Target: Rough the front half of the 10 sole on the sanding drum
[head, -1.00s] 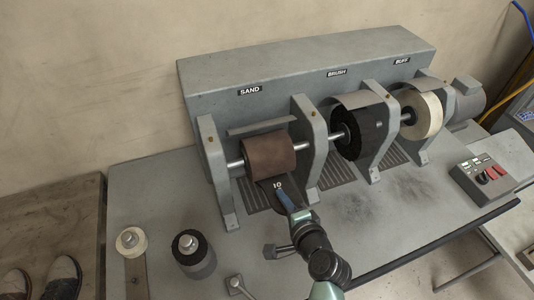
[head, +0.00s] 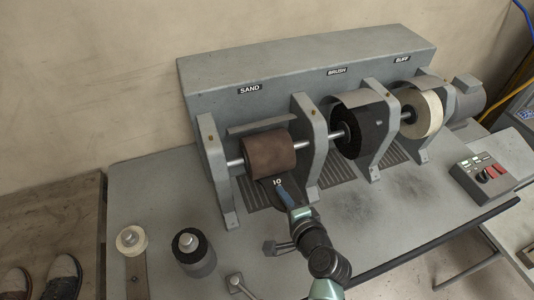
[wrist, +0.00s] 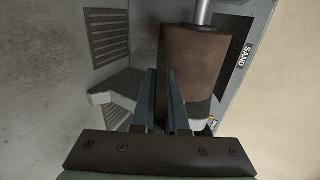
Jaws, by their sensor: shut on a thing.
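The sanding drum (head: 268,155) is a brown cylinder on a steel shaft under the SAND label. It also shows in the wrist view (wrist: 198,62). The dark sole (head: 266,188), marked 10, lies just below and in front of the drum. Its far end reaches the drum's lower side; I cannot tell whether they touch. My gripper (head: 283,193) is shut on the near end of the sole.
Grey brackets (head: 310,150) stand on both sides of the drum. The black brush wheel (head: 360,130) and pale buff wheel (head: 422,113) are to the right. A control box (head: 482,175) sits at the right.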

